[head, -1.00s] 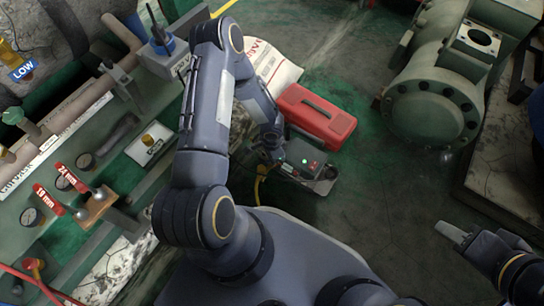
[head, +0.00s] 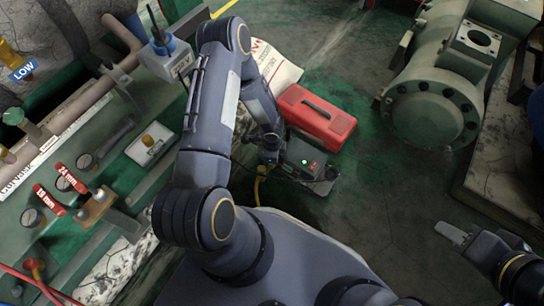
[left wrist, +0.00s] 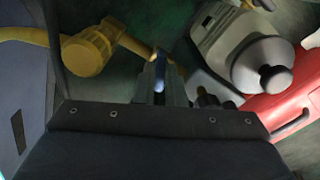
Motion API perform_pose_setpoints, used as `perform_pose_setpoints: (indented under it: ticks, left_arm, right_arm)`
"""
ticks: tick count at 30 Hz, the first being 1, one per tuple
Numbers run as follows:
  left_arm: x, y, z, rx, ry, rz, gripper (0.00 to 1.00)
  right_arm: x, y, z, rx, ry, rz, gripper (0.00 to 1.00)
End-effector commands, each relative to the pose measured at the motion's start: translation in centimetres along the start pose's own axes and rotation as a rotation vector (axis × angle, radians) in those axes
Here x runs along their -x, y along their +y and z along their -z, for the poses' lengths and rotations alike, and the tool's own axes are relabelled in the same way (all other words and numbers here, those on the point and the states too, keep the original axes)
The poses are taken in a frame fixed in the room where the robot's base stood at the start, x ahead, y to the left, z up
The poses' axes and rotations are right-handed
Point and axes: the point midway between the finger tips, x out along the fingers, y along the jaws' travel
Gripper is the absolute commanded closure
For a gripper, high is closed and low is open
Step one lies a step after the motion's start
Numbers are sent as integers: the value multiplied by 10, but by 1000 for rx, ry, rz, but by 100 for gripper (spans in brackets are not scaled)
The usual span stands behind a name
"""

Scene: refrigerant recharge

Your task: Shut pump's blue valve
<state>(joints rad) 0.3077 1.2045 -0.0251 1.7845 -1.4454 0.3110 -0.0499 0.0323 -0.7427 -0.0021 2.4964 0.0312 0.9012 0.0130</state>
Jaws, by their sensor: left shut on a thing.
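In the left wrist view the grey pump body (left wrist: 222,38) is at upper right, with a round grey cap and black knob (left wrist: 275,79). My left gripper (left wrist: 161,82) is shut on the small blue valve (left wrist: 160,72), of which only a strip shows between the fingers. A yellow hose fitting (left wrist: 88,50) is just left of it. In the head view my left gripper (head: 268,155) is small and dark beside the pump. My right gripper (head: 455,234) is away at lower right, apart from everything; its finger gap is unclear.
A red toolbox (head: 316,114) stands close behind the pump. A white sack (head: 273,66) lies behind my left arm. A large green compressor (head: 432,105) is at right. Floor between is clear.

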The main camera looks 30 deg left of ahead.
Motion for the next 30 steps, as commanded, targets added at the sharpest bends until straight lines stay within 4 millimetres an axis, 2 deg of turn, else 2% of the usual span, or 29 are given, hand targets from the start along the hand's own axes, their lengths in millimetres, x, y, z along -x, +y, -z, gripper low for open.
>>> perform_pose_setpoints:
  ticks: [7, 15, 23, 29, 30]
  left_arm:
    - [0, 1, 1, -10, 1, -1, 100]
    - [0, 1, 0, -255, 1, -1, 100]
    - [0, 1, 0, -268, 1, -1, 100]
    - [1, 1, 1, -469, 2, -1, 100]
    - [0, 1, 1, -461, 2, -1, 85]
  right_arm:
    - [0, 0, 0, 0, 0, 0, 64]
    - [4, -2, 2, 0, 0, 0, 64]
    - [4, -2, 2, 0, 0, 0, 64]
    - [9, -4, 5, 0, 0, 0, 64]
    - [8, -4, 4, 0, 0, 0, 64]
